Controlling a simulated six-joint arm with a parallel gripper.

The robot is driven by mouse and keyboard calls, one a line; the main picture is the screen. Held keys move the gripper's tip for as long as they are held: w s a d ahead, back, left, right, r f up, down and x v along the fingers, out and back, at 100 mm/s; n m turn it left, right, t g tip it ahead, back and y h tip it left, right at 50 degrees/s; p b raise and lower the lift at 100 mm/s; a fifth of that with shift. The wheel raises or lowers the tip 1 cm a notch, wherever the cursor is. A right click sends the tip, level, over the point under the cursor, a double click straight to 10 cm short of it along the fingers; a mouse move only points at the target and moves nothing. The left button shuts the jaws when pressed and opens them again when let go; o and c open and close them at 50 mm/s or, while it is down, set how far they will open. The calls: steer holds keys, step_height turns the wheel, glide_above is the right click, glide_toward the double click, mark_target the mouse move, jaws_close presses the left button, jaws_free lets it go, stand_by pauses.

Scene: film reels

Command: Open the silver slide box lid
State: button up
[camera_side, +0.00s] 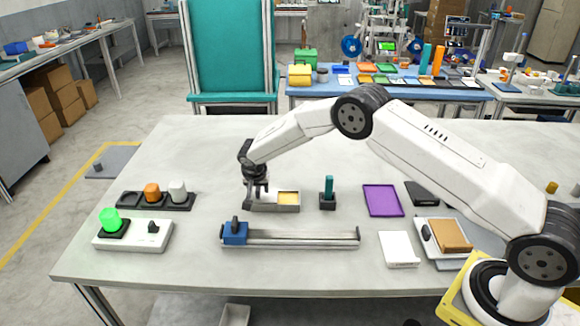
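The silver slide box (288,208) is a small, low grey box near the middle of the table. A yellowish inside surface shows in its right part. A darker grey part, which looks like the lid (262,204), covers the left part. My gripper (257,193) points down over the left part of the box, at or just above the lid. Its fingers are small and dark here, so I cannot tell whether they are open, shut or touching the lid.
A rail with a blue slider (235,234) lies in front of the box. A teal peg in a black base (328,195) stands to the right, then a purple tray (382,200). A black holder (128,200) with orange and white knobs and a green-lit panel (133,236) are left.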

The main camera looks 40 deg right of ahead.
mark_target(258, 202)
steer(key=shift+r, duration=0.15)
steer(key=shift+v, duration=3.7)
steer(key=shift+s, duration=0.1)
steer(key=shift+r, duration=0.1)
steer(key=s+r+n+y, duration=0.1)
steer(key=s+r+n, duration=0.1)
steer(key=s, duration=0.9)
steer(key=s+d+r+n+y, duration=0.1)
steer(key=s+n, duration=0.3)
steer(key=s, duration=0.6)
steer(key=s+d+r+n+y, duration=0.1)
steer(key=s+r+n, duration=0.2)
steer(key=s, duration=0.8)
steer(key=shift+s+d+r+g, duration=0.2)
steer(key=shift+s+r+g, duration=0.15)
steer(key=shift+r, duration=0.25)
